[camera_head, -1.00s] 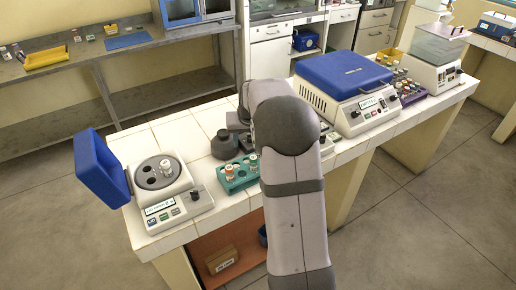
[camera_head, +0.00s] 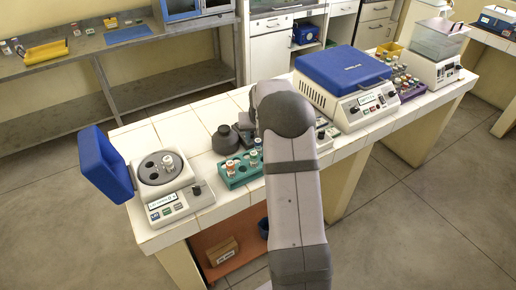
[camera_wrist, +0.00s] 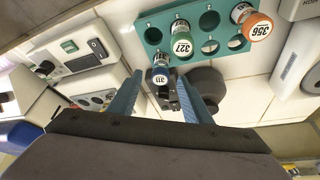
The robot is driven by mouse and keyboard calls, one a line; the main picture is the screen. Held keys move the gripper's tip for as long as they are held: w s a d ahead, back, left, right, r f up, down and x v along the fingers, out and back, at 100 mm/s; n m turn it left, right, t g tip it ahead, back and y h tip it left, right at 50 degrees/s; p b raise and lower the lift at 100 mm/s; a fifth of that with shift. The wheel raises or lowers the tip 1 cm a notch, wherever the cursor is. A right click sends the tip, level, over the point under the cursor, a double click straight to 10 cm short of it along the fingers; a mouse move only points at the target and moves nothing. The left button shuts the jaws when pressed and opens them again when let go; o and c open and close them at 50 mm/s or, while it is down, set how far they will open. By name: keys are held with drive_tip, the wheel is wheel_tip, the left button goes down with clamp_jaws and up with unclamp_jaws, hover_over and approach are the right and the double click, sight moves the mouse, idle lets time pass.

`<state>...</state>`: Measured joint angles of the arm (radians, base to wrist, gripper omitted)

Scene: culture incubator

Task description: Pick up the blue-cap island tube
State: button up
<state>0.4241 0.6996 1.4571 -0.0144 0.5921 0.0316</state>
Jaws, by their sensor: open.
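The teal rack (camera_wrist: 153,35) holds several tubes at the top of the wrist view. A tube with a dark blue cap marked 311 (camera_wrist: 160,76) shows at the rack's near side, between my finger tips in the picture. A green-capped tube marked 327 (camera_wrist: 181,46) and an orange-capped tube marked 356 (camera_wrist: 257,27) stand farther along. My gripper (camera_wrist: 160,80) is open, one finger on each side of the 311 tube; I cannot tell how far the tips are from it. In the head view the rack (camera_head: 238,180) is partly covered and my arm hides the gripper.
A small centrifuge (camera_head: 172,206) with its blue lid (camera_head: 103,166) raised stands left of the rack. A dark round-based object (camera_head: 225,141) is behind the rack. A larger blue-lidded machine (camera_head: 345,75) stands to the right. Bare white tiles (camera_head: 220,211) lie in front of the rack.

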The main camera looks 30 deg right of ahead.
drive_tip(key=shift+p+x, duration=0.7)
drive_tip(key=shift+x, duration=1.1)
drive_tip(key=shift+c, duration=0.4)
drive_tip(key=c, duration=1.1)
drive_tip(key=shift+o, duration=0.2)
